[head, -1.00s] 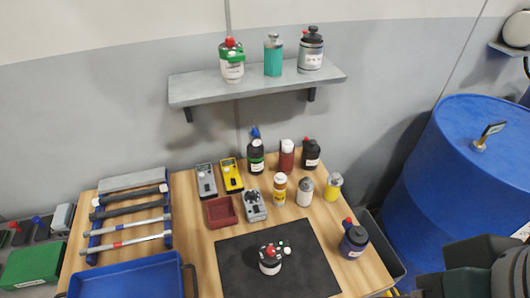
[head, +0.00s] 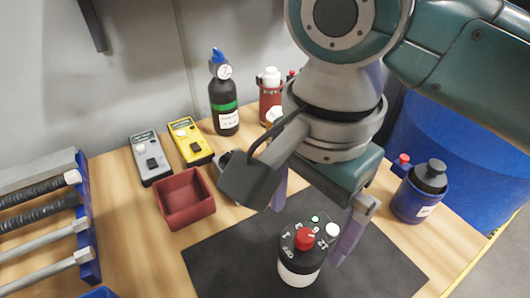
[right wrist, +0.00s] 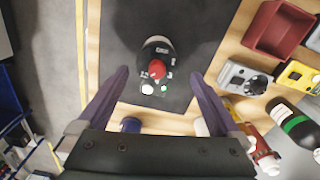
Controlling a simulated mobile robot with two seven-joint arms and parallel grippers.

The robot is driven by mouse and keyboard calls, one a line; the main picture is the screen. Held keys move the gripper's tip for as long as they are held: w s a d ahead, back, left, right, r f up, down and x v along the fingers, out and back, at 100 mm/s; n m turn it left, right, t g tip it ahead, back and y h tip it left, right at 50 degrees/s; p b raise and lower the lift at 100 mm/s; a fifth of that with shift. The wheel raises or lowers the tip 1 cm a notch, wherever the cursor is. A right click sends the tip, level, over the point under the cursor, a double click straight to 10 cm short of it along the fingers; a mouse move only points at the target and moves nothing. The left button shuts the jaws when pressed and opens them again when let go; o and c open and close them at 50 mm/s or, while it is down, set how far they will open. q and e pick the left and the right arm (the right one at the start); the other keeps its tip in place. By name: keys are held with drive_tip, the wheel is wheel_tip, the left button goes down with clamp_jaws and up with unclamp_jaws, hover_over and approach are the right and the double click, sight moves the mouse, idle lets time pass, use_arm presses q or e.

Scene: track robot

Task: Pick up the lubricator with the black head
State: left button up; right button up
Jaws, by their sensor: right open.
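The lubricator with the black head (head: 300,262) stands upright on the black mat (head: 215,262). It has a white body, a red knob and small white and green parts on top. In the right wrist view, the lubricator (right wrist: 157,50) shows ahead of and between the fingers. My right gripper (head: 307,235) is open and empty, above and just behind the lubricator in the head view. Its two purple fingers also show in the right wrist view (right wrist: 160,73), spread apart. I see no contact with the lubricator. My left gripper is not in view.
A dark blue bottle (head: 418,192) stands right of the gripper. A red bin (head: 185,198), a yellow meter (head: 190,142), a grey meter (head: 150,158) and a black bottle (head: 223,105) stand left and behind. My arm hides several containers. The mat around the lubricator is clear.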

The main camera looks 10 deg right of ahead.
sight(308, 233)
drive_tip(key=f, duration=0.3)
drive_tip(key=shift+s+d+f, duration=0.1)
drive_tip(key=shift+s+f, duration=0.1)
drive_tip(key=shift+f, duration=0.1)
wheel_tip(308, 233, down, 5)
drive_tip(key=shift+f+b, duration=0.1)
drive_tip(key=shift+b, duration=0.85)
clamp_jaws()
